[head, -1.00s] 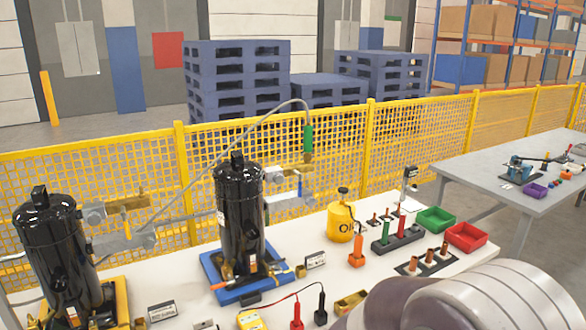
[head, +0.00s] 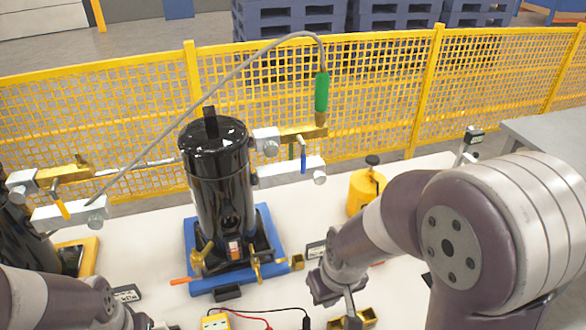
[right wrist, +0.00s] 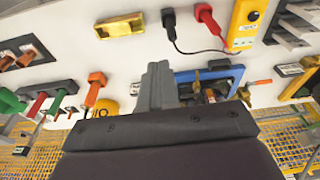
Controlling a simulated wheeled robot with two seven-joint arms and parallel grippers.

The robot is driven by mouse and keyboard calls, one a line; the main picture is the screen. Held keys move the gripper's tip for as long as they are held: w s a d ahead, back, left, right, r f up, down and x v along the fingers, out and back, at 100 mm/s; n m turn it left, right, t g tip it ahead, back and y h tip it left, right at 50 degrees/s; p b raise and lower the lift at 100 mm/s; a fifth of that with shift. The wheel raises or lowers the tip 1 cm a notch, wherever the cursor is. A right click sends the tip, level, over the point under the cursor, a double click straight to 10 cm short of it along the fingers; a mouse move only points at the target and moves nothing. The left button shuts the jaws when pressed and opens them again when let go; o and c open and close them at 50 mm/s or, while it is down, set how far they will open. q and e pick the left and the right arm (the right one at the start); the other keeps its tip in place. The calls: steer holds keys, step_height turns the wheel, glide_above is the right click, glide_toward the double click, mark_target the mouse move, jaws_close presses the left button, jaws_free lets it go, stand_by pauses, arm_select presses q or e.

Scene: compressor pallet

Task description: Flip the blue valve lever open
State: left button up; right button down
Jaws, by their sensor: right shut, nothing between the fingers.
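The blue valve lever (head: 304,160) hangs downward at the brass valve (head: 303,133), to the right of the black compressor (head: 215,165). A white block (head: 291,171) is right behind and beside it. My right gripper (head: 350,303) is shut and empty, low over the table in front of the compressor, well below and right of the lever. Its closed fingers (right wrist: 158,78) also show in the right wrist view, where I cannot make out the lever. My left gripper (head: 148,322) is only partly in view at the bottom left edge, and its jaws are unclear.
A grey hose with a green handle (head: 321,92) arches above the valve. The compressor stands on a blue pallet (head: 271,226). An orange lever (head: 61,208) is on the left-hand valve. A yellow oil can (head: 362,192) stands to the right. A yellow fence (head: 380,115) runs behind.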

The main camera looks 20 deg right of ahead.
arm_select(q)
steer(key=shift+d+r+p, duration=0.2)
steer(key=shift+r+p, duration=0.4)
steer(key=shift+r, duration=0.05)
steer(key=shift+d+r+p, duration=0.2)
steer(key=shift+r+p, duration=0.35)
steer(key=shift+r, duration=0.05)
arm_select(e)
steer(key=w+a+r+n+t+h, duration=0.2)
steer(key=w+n+t+h, duration=0.3)
steer(key=w, duration=0.6)
steer(key=w+a+r+n+t+h, duration=0.3)
steer(key=w+t, duration=0.5)
steer(key=w, duration=0.4)
steer(key=a+n+h, duration=0.1)
steer(key=a+n, duration=0.1)
steer(key=shift+n+h, duration=0.4)
arm_select(q)
steer(key=shift+w, duration=0.1)
arm_select(e)
steer(key=shift+w+a, duration=0.1)
steer(key=shift+a, duration=0.05)
